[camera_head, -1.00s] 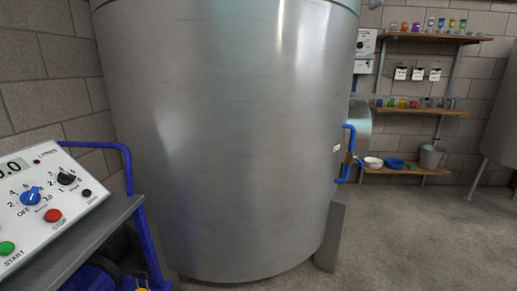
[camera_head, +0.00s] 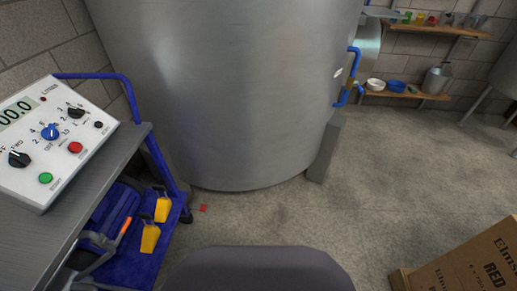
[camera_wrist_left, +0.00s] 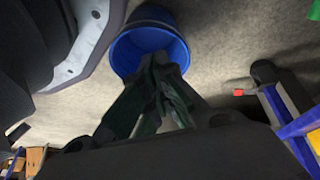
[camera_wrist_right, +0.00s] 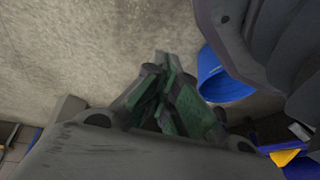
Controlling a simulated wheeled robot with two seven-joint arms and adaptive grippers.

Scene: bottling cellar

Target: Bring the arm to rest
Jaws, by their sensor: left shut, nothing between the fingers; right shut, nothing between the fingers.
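My left gripper (camera_wrist_left: 160,72) shows in the left wrist view with its fingers together and nothing between them. Behind its fingertips in that picture is a blue bucket (camera_wrist_left: 126,52) on the floor. My right gripper (camera_wrist_right: 166,72) shows in the right wrist view, also with its fingers together and empty. A blue bucket (camera_wrist_right: 226,82) stands on the floor to the right of its fingers there, partly hidden by a grey part of my body. Neither gripper nor arm shows in the head view.
A blue cart (camera_head: 128,90) with a control box (camera_head: 50,140) stands at the left. A large steel tank (camera_head: 230,90) fills the middle back. A cardboard box (camera_head: 465,262) is at the lower right. Shelves (camera_head: 410,94) stand at the back right.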

